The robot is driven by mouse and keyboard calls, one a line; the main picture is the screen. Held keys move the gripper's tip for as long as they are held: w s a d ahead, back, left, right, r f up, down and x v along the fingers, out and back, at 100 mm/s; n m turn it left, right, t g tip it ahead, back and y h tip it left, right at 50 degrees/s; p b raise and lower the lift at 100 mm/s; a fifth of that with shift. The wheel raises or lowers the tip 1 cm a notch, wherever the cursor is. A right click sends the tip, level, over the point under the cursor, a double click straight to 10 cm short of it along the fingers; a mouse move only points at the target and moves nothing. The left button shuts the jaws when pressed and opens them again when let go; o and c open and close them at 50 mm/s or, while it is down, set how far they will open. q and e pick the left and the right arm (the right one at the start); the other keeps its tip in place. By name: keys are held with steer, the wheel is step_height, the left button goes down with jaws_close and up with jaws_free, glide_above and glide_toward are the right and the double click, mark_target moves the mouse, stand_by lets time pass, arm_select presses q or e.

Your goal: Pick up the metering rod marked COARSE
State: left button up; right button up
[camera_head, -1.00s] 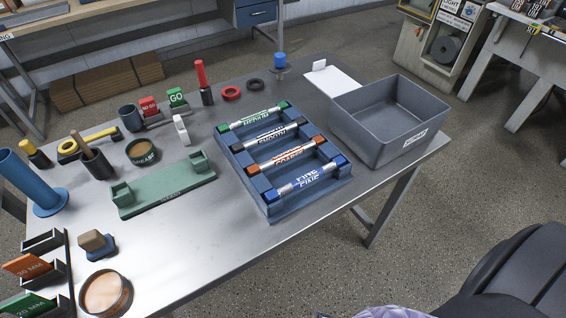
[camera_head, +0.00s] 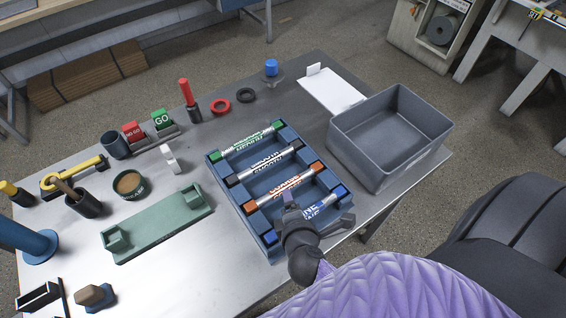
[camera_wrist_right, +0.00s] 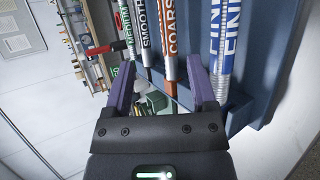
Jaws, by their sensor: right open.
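The COARSE metering rod (camera_head: 284,187), a silvery rod with orange end blocks and orange lettering, lies in the blue rack (camera_head: 218,170) between the SMOOTH rod (camera_head: 265,163) and the FINE rod (camera_head: 318,206). My right gripper (camera_head: 289,204) is over the near part of the rack, close to the COARSE and FINE rods, and covers part of the FINE rod. In the right wrist view its purple fingers (camera_wrist_right: 161,63) are apart and empty. The COARSE rod (camera_wrist_right: 169,36) appears between them there, with the FINE rod (camera_wrist_right: 221,45) to the right. My left gripper is not in view.
The MEDIUM rod (camera_head: 250,140) with green ends lies at the rack's back. A grey bin (camera_head: 344,150) stands right of the rack, with a white sheet (camera_head: 333,90) behind it. A green stand (camera_head: 155,227) is at left, with bare table between it and the rack.

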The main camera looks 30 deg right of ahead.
mark_target(285, 187)
steer(key=b+x, duration=0.2)
steer(key=x, duration=0.1)
steer(key=b+x, duration=0.1)
steer(key=x, duration=0.2)
steer(key=f+b+x, duration=0.1)
steer(key=b+x, duration=0.1)
steer(key=x, duration=0.1)
steer(key=shift+s+d+f+b, duration=0.1)
steer(key=shift+s+b, duration=0.2)
steer(key=shift+s, duration=0.1)
steer(key=shift+w, duration=0.15)
steer(key=shift+c, duration=0.2)
jaws_close()
